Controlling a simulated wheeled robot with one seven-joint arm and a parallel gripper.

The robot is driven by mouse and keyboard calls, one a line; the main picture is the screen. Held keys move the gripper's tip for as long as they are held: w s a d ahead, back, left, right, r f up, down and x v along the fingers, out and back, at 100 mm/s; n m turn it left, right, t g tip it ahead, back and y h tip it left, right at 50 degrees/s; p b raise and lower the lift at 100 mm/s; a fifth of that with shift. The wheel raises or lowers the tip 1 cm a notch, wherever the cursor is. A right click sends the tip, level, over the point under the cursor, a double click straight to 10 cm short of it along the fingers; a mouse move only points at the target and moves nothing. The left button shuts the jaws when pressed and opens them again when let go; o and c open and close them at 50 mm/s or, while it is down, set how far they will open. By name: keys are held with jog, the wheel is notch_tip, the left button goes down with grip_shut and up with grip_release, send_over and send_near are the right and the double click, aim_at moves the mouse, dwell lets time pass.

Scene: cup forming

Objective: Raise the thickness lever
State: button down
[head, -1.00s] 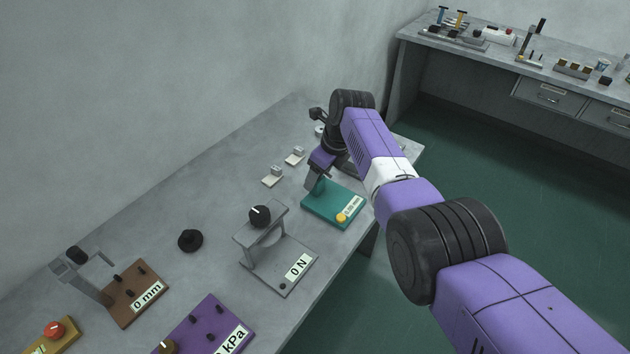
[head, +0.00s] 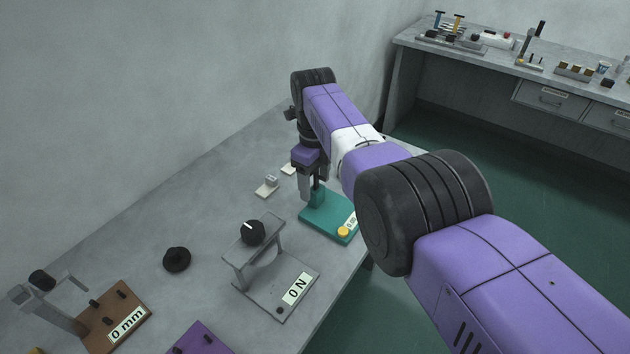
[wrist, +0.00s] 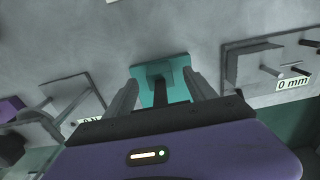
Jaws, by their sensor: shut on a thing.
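The teal gauge (head: 330,218) stands on the bench, with a yellow knob (head: 343,232) and a white label on its base. It also shows in the wrist view (wrist: 177,66), straight ahead between my fingers. My gripper (head: 312,192) is at the upright post of this gauge, pointing down. In the wrist view, a dark bar, which looks like the thickness lever (wrist: 160,92), lies between the fingers of my gripper (wrist: 159,86). My gripper is shut on it. The contact itself is hard to see, and my arm hides part of the gauge.
A grey press stand (head: 278,285) labelled 0 N, a black knob (head: 177,259) and a brown gauge (head: 118,318) labelled 0 mm stand to the left. A small pale block (head: 267,187) lies behind the teal gauge. The bench's right edge is close.

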jog(key=shift+s+f, duration=0.1)
jog(key=shift+f, duration=0.05)
jog(key=shift+c, duration=1.6)
grip_release()
notch_tip(320, 180, up, 8)
jog(key=shift+a+f+p, duration=0.1)
jog(key=shift+p, duration=0.7)
